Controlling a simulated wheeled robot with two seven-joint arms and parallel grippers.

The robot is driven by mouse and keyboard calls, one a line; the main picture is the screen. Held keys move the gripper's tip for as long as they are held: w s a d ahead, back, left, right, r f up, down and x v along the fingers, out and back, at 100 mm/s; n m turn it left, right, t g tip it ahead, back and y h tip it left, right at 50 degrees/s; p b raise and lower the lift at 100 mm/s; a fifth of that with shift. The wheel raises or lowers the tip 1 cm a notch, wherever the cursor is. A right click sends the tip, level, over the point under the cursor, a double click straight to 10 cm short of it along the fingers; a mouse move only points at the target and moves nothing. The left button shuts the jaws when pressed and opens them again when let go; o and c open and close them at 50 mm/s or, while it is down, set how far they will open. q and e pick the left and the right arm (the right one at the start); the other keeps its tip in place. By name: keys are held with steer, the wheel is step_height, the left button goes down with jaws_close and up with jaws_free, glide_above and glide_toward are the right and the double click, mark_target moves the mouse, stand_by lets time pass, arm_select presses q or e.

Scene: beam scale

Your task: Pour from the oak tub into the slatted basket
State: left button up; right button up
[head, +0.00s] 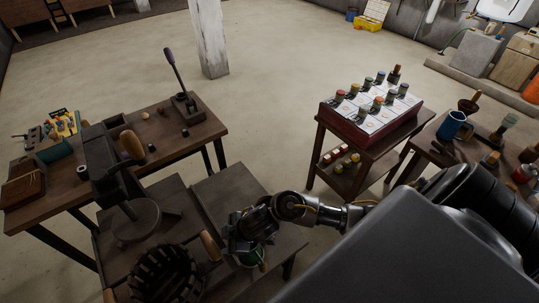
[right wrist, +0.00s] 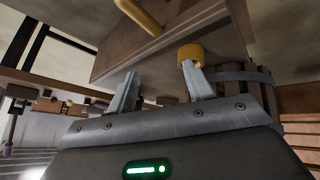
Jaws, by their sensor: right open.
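The slatted basket (head: 165,278), dark with upright slats, stands on the low dark bench in the head view, its lower part cut off by the frame. A wooden handle (head: 210,246) sticks up at its right side. My right gripper (head: 242,247) is over the bench to the right of this handle, fingers apart. In the right wrist view a yellowish peg (right wrist: 190,54) shows at the right fingertip; I cannot tell whether they touch. A staved wooden vessel (right wrist: 258,76) is behind that finger; I cannot tell which one. I cannot make out the oak tub with certainty. My left gripper is out of view.
A side table holds a tray of jars (head: 370,104); another table with a blue jug (head: 452,126) is at right.

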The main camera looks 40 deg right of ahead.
steer(key=w+d+g+h, duration=0.1)
steer(key=d, duration=0.6)
steer(key=d+f+g+h, duration=0.1)
steer(key=d+g+h, duration=0.1)
steer(key=d, duration=0.5)
steer(key=w+d+g+h, duration=0.1)
steer(key=d+g, duration=0.1)
steer(key=d, duration=0.5)
steer(key=shift+w+d+f+n, duration=0.25)
steer(key=shift+w+f+n, duration=0.05)
steer(key=shift+w+f, duration=0.1)
steer(key=shift+a+f+b, duration=0.1)
steer(key=shift+f+b, duration=1.35)
steer(key=shift+f, duration=1.55)
step_height(320, 180, down, 5)
steer(key=shift+w+r+b, duration=0.1)
steer(key=shift+b, duration=0.3)
steer(key=shift+c, duration=0.2)
jaws_close()
